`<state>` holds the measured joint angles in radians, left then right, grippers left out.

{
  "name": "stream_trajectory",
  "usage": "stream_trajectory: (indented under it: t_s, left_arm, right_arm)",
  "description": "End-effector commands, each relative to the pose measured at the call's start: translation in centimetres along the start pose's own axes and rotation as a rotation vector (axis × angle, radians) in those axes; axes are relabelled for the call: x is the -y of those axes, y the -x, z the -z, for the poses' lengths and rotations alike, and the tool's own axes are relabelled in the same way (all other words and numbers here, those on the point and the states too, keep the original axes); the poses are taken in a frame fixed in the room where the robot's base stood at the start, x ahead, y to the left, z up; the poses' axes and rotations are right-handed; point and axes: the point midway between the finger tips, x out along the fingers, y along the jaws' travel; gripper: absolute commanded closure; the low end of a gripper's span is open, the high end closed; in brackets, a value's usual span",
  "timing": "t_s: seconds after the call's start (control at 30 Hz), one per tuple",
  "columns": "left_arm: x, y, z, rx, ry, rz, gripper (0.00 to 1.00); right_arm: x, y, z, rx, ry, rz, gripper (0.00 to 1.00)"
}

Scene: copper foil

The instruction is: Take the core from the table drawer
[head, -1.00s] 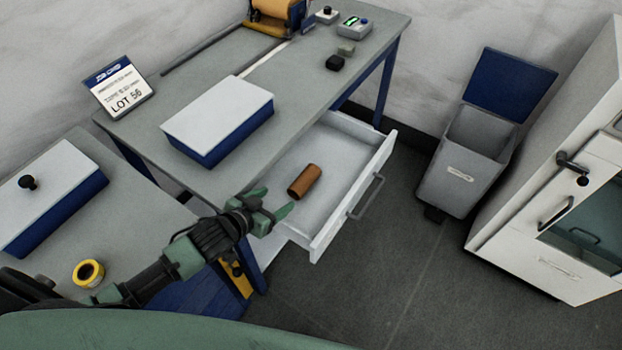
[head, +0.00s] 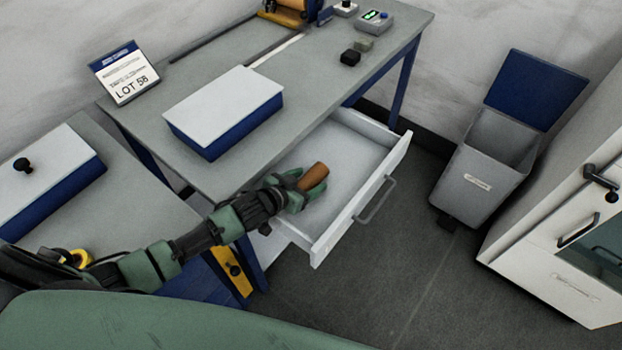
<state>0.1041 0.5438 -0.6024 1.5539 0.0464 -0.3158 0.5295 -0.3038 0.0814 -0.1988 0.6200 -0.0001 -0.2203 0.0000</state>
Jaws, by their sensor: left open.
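The core (head: 314,176) is a short brown cylinder inside the open white table drawer (head: 345,205). My left gripper (head: 308,187) reaches over the drawer's left wall, and its green fingers are at the core, one on each side of it. The fingers are open. The near end of the core is partly hidden by the gripper, and I cannot tell whether the fingers touch it. My right gripper does not show.
The grey table (head: 215,175) carries a blue box with a white lid (head: 225,110), a LOT sign (head: 124,77) and small black and grey blocks. A grey bin (head: 485,170) with a blue lid stands to the right, beside a white cabinet (head: 560,240). Floor between is clear.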

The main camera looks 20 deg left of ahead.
Motion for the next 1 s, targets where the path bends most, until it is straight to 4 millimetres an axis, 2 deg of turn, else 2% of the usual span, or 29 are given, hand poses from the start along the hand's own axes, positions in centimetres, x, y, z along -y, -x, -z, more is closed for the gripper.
stream_trajectory:
  t_s: [0.23,0.27,0.47,0.5,0.77,1.0]
  left_arm:
    - [0.0,-0.2,-0.1,0.001,-0.001,0.000,0.34]
    - [0.0,-0.2,-0.1,0.000,-0.001,0.000,0.40]
    - [0.0,-0.2,-0.1,0.000,0.000,0.000,0.95]
    - [0.0,-0.2,0.0,0.000,0.000,0.000,0.99]
    - [0.0,-0.1,0.1,0.000,0.000,0.000,0.99]
    - [0.1,0.9,2.1,-0.004,-0.002,0.000,0.99]
  right_arm:
    - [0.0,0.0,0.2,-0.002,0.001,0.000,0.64]
    - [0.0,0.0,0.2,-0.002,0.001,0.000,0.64]
    - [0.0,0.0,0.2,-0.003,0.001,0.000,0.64]
    - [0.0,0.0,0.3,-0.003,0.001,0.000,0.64]
    - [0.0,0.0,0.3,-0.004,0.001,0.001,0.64]
    - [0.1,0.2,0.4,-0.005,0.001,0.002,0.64]
